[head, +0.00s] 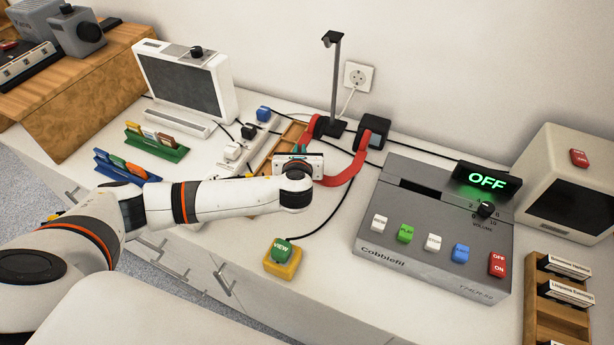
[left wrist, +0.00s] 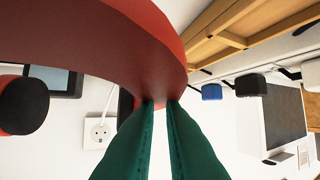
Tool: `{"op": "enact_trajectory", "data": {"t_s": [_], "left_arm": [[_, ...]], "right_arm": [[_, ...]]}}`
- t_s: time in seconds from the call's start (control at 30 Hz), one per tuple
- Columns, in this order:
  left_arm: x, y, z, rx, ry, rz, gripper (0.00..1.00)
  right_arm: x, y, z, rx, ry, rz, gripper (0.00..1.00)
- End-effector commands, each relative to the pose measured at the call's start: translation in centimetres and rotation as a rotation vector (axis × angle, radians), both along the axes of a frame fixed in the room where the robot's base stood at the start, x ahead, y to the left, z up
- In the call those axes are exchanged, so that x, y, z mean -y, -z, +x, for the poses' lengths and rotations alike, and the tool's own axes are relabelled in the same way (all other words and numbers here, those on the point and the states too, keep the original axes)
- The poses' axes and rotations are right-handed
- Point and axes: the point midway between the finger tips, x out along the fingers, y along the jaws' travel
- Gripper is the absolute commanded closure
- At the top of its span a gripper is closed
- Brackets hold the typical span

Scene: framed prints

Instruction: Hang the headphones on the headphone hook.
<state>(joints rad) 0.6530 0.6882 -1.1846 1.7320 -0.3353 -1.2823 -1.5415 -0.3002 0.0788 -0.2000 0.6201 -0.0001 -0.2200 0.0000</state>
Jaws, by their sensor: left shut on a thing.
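The red headphones (head: 352,171) with black ear cups are in front of the stand in the head view, their band curving toward me. I cannot tell whether they touch the counter. My left gripper (head: 299,150) is at the left part of the band. In the left wrist view its green fingers (left wrist: 160,104) are closed on the red band (left wrist: 110,45), and one ear cup (left wrist: 22,105) shows at the left. The headphone hook (head: 335,75) is a dark upright stand with a short arm on top, just behind the headphones. The hook's arm holds nothing. My right gripper is out of view.
A grey console (head: 435,220) with coloured buttons stands right of the headphones. A wall socket (head: 358,76) is behind the stand. A power strip (head: 258,152) and wooden tray (head: 288,137) lie at left. A yellow button box (head: 283,260) sits at the front edge.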

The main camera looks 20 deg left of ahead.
Motion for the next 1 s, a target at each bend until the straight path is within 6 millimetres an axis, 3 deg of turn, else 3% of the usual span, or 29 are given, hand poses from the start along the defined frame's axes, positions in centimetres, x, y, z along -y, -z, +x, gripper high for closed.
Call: {"op": "enact_trajectory", "data": {"t_s": [0.33, 0.43, 0.7, 0.73, 0.83, 1.0], "left_arm": [[0.1, 4.5, 0.0, 0.001, 0.001, 0.0, 1.0], [0.1, 5.5, 0.0, 0.0, 0.0, 0.0, 1.0], [0.1, 6.2, 0.0, 0.002, 0.002, -0.002, 1.0], [0.1, 6.3, 0.0, 0.0, 0.002, -0.001, 0.88], [0.1, 6.3, 0.0, 0.0, 0.002, -0.001, 0.72], [0.0, 6.2, 0.0, 0.001, 0.002, 0.0, 0.69]], "right_arm": [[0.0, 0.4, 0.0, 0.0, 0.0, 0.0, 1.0], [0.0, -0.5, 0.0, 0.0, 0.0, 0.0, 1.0], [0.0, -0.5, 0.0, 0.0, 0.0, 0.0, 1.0], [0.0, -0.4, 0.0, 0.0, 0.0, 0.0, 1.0], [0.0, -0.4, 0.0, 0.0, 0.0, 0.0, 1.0], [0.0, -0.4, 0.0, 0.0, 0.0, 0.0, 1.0]]}}
